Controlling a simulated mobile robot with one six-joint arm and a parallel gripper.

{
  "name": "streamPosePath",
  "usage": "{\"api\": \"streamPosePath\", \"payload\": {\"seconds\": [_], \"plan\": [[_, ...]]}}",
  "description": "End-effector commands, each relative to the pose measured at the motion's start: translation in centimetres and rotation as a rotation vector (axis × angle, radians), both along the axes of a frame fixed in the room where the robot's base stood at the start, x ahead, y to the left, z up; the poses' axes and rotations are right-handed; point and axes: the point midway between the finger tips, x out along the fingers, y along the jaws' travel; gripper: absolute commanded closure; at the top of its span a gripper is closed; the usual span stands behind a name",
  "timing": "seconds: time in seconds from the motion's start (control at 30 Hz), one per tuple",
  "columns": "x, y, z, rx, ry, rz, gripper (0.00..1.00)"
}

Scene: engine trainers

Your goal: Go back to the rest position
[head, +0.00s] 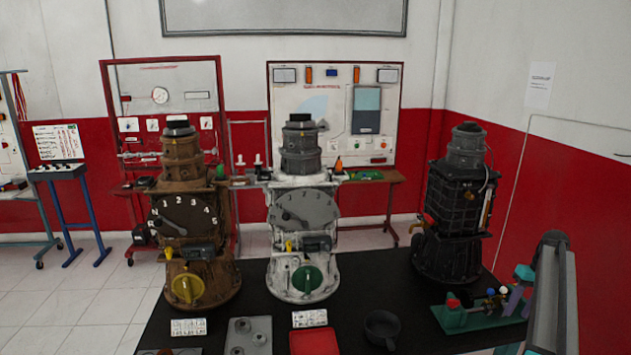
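My gripper is not in view. A grey bar-like part at the right edge, probably a link of my arm, rises from the bottom of the head view in front of the table's right end. Three engine trainers stand upright on the black table (390,285). The brown trainer (183,240) is at left, with a numbered dial and a yellow knob. The white trainer (303,240) is in the middle, with a grey dial and a green knob. The black trainer (452,225) is at right. Nothing shows whether my gripper holds anything.
On the table's front are a grey block (248,337), a red tray (315,342), a dark round bowl (382,328) and a green fixture (470,316) with coloured parts. Two label cards lie before the trainers. Red-framed panels (335,68) stand behind. Tiled floor (75,305) is clear at left.

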Motion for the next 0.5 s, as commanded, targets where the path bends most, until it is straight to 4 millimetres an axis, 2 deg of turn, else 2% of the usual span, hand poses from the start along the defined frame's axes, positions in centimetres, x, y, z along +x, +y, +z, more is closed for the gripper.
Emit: {"api": "streamPosePath", "payload": {"seconds": [0.33,0.5], "plan": [[-0.1,5.2,-5.6,0.011,0.036,0.007,0.60],[-0.5,10.0,-10.3,0.018,0.068,0.018,0.60]]}}
